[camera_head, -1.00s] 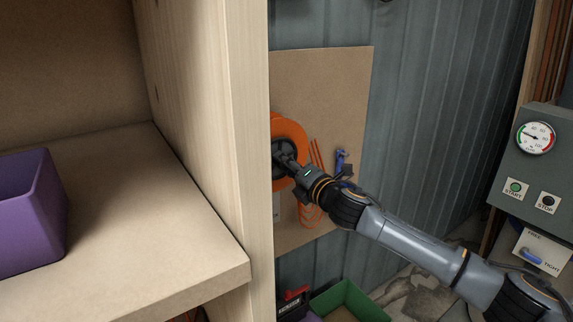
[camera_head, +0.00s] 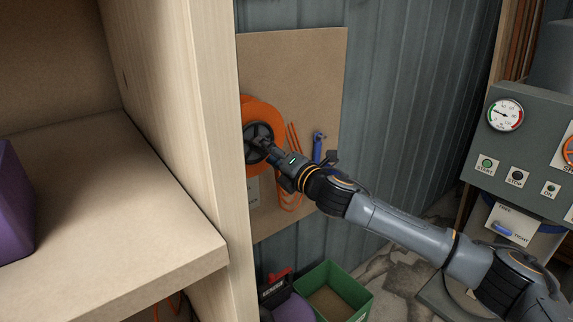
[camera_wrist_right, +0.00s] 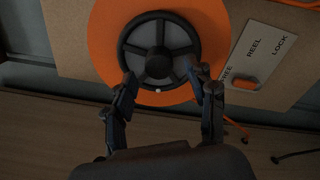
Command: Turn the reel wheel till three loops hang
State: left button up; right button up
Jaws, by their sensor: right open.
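The orange reel (camera_head: 262,110) is mounted on a brown board, partly hidden by the shelf's edge post. Its dark spoked wheel (camera_head: 256,133) faces my right gripper (camera_head: 268,149), which is at the wheel and overlaps it. In the right wrist view the wheel (camera_wrist_right: 160,50) is ahead of the open gripper (camera_wrist_right: 167,88), its two fingers apart near the wheel's lower rim. I cannot tell whether they touch it. Orange cord (camera_head: 293,140) hangs in loops to the right of the reel, partly behind my gripper; their number is unclear. My left gripper is out of view.
A reel lock plate (camera_wrist_right: 262,55) with an orange tab is beside the reel. A blue handle (camera_head: 318,146) is on the board (camera_head: 320,75). The shelf post (camera_head: 190,120) stands close left. A green bin (camera_head: 352,300) lies below. A gauge panel (camera_head: 500,145) is at right.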

jog(key=v, duration=0.9)
jog(key=shift+s+d, duration=0.15)
